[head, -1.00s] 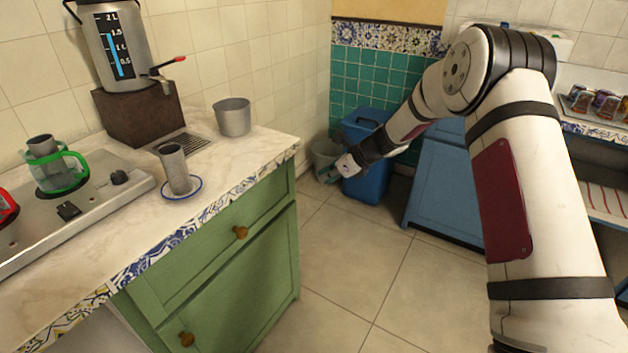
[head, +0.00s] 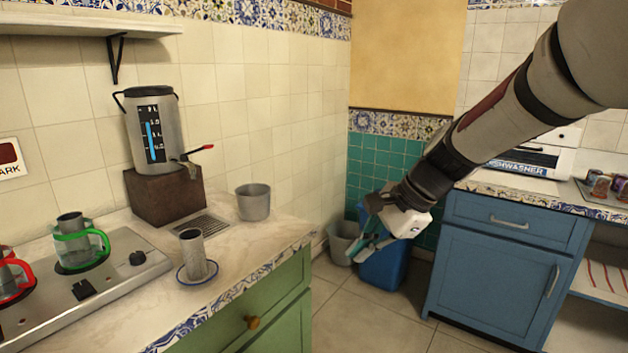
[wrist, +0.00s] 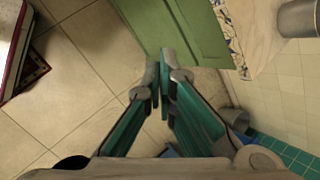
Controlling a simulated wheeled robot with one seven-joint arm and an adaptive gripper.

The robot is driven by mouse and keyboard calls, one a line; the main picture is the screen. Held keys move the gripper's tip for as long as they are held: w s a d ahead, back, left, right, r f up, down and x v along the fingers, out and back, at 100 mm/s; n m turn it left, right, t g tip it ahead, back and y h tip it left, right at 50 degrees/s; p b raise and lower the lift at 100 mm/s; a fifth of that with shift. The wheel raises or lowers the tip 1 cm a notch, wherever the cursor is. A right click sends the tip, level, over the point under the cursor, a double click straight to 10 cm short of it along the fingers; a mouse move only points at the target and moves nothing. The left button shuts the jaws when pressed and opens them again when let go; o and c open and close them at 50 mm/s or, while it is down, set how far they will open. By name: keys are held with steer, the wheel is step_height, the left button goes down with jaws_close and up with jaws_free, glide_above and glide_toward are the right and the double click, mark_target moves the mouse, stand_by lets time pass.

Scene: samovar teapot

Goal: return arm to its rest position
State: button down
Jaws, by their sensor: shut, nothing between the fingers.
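My gripper (head: 370,240) is at the right of the counter's end in the head view, in the air in front of the grey and blue bins. It is apart from the counter and holds nothing. In the wrist view its teal fingers (wrist: 163,75) are together at the tips, with tiled floor and the green cabinet door (wrist: 185,30) beyond them. My arm reaches in from the upper right of the head view and slopes down to the gripper.
The counter (head: 240,255) holds the samovar (head: 150,130), a metal pot (head: 253,203), a cup on a saucer (head: 193,255) and a stove with a green-handled glass pot (head: 75,245). A blue cabinet (head: 500,270) stands at right. The floor between is clear.

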steer(key=s+d+n+h, duration=0.2)
steer(key=s+d+n, duration=0.15)
steer(key=s, duration=0.75)
steer(key=s+d+r+n+g+h, duration=0.1)
steer(key=s+d+n+h, duration=0.3)
steer(key=s, duration=0.8)
steer(key=s+d+n, duration=0.3)
steer(key=s+n, duration=0.2)
steer(key=s, duration=0.6)
step_height(320, 180, up, 17)
steer(key=t+p, duration=0.2)
steer(key=p, duration=1.3)
steer(key=shift+s+a+t, duration=0.15)
steer(key=shift+a+t, duration=0.1)
steer(key=shift+t, duration=0.05)
